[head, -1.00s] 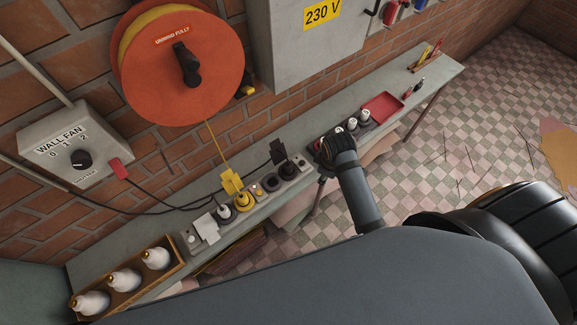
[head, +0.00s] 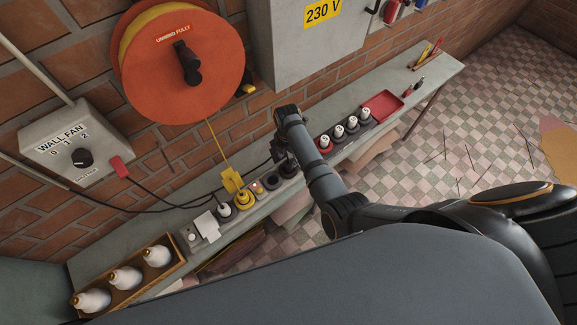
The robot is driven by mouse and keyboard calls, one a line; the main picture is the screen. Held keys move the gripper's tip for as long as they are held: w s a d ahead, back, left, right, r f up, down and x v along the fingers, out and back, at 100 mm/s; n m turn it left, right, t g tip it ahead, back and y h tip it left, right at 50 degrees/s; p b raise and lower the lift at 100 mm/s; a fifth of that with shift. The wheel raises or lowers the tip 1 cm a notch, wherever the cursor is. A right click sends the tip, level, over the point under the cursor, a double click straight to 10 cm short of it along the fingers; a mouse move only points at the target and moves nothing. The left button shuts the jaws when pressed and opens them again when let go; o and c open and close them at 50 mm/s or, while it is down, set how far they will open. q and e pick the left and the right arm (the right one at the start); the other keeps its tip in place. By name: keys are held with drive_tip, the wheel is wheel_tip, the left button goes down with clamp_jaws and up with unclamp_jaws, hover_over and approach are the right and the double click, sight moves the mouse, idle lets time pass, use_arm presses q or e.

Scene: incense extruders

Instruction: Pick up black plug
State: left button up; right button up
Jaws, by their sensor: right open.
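The black plug (head: 288,169) sits in the right end of a grey power strip (head: 229,226) on the narrow bench. Its upper part and black tag are largely hidden by or merged with my dark gripper. My right gripper (head: 283,153) comes in from the lower right, bends at the wrist and points down over the plug. It is open; I cannot tell whether its fingers touch the plug. My left gripper is not in view.
A yellow plug (head: 245,199) with a yellow tag and a white plug (head: 223,211) share the strip. An orange cable reel (head: 215,75) hangs above. A wooden box of white bottles (head: 173,268) stands left; a red tray (head: 385,106) and white-topped pieces (head: 352,121) stand right.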

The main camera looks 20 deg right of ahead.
sight(288, 163)
drive_tip(key=shift+w+f, duration=0.1)
drive_tip(key=shift+f, duration=0.55)
wheel_tip(288, 163, down, 5)
drive_tip(key=b, duration=0.6)
drive_tip(key=shift+f, duration=0.1)
drive_tip(key=shift+r, duration=0.2)
drive_tip(key=shift+p, duration=0.3)
drive_tip(key=c, duration=0.9)
drive_tip(key=shift+r, duration=0.2)
drive_tip(key=shift+c, duration=0.2)
